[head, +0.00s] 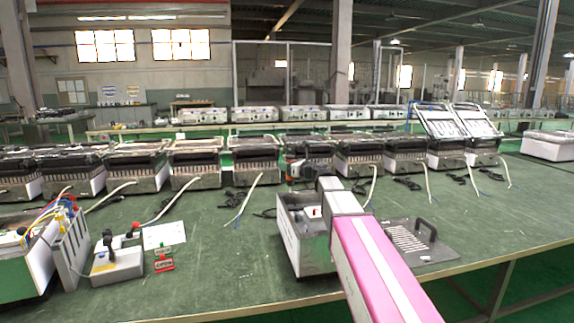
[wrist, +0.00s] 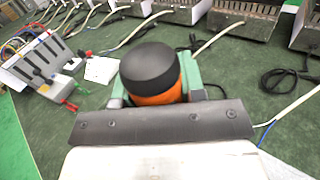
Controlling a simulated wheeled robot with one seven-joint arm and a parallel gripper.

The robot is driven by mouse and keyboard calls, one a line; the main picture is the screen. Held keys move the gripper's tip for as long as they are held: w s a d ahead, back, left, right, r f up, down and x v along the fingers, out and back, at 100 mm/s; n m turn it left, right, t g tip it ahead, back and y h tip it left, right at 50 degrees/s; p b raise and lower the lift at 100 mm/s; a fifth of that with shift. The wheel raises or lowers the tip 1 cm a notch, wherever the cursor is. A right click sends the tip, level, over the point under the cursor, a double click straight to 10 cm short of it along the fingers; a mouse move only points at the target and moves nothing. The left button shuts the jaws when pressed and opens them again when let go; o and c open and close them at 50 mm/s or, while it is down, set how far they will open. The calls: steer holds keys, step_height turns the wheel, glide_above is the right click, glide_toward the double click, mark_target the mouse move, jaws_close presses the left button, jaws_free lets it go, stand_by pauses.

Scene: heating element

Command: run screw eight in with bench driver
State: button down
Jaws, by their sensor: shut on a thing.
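My gripper (wrist: 160,92) is shut on the bench driver (wrist: 152,72), which has a black rounded cap and an orange body. A green part shows around the driver in the wrist view. In the head view my gripper (head: 326,184) is above an open metal housing (head: 306,262) near the front of the bench, with my pink arm crossing its right side. The dark driver (head: 295,168) shows beyond the housing's back edge. The driver's tip is hidden, and I cannot make out screw eight or whether the driver touches anything.
A perforated plate with a black handle (head: 407,240) lies right of the housing. A grey box with a black knob (head: 117,264), red clips (head: 164,262) and a wired test unit (head: 68,252) stand at left. Several heater units with loose cables line the back.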

mark_target(287, 177)
steer(key=shift+f, duration=2.15)
steer(key=shift+f, duration=0.8)
stand_by(0.4)
steer(key=shift+r, duration=0.2)
step_height(287, 177, up, 5)
steer(key=shift+f, duration=0.15)
stand_by(0.6)
steer(key=shift+s, duration=0.1)
